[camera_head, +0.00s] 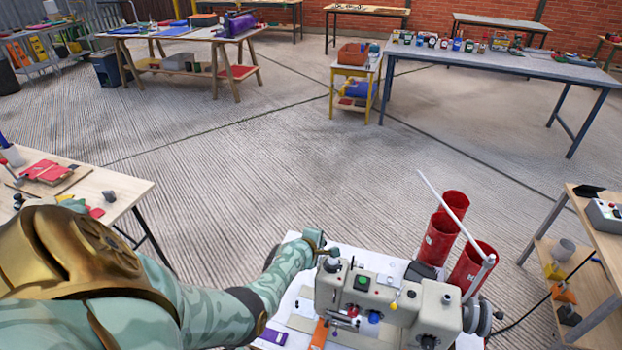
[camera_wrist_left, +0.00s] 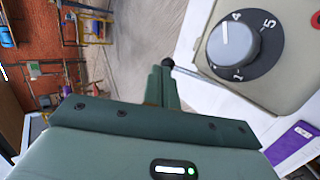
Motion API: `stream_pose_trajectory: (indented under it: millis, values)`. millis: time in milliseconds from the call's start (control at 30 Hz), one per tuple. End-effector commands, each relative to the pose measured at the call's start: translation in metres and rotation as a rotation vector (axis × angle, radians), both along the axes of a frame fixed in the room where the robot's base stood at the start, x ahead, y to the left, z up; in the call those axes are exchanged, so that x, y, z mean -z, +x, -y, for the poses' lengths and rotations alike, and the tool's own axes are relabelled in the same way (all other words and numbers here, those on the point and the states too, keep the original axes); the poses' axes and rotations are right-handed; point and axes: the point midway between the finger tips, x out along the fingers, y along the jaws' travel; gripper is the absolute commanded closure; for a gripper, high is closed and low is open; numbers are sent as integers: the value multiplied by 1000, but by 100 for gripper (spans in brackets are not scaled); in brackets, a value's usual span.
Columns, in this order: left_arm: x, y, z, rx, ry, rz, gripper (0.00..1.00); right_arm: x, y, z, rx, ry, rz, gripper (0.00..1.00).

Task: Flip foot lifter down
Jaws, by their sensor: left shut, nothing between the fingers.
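The sewing machine (camera_head: 385,305) is cream-coloured and stands on a white-topped table at the bottom centre of the head view. A thin metal lever with a dark ball knob (camera_wrist_left: 168,62) sticks out of it in the left wrist view; it looks like the foot lifter. In the head view a dark knob (camera_head: 332,265) shows at the machine's left end. My left gripper (camera_head: 318,244) is beside that end. Its green fingers (camera_wrist_left: 164,85) are shut and empty, with the tips close to the ball knob; I cannot tell if they touch. My right gripper is out of view.
A numbered dial (camera_wrist_left: 234,43) is on the machine's side near the fingers. Red cylinders (camera_head: 440,240) stand behind the machine. A purple item (camera_head: 273,336) lies on the white table top. A wooden table (camera_head: 120,185) is at left, shelves (camera_head: 590,245) at right. The floor beyond is open.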

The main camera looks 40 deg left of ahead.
Motion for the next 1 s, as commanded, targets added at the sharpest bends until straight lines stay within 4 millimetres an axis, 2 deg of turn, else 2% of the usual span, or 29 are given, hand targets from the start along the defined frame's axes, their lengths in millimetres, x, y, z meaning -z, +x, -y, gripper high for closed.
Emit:
stream_pose_trajectory:
  millis: [400, 1000]
  values:
    - [6, 9, -13, -1, 3, 1, 100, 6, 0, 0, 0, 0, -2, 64]
    - [6, 12, -16, -1, 2, 4, 100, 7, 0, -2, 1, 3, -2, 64]
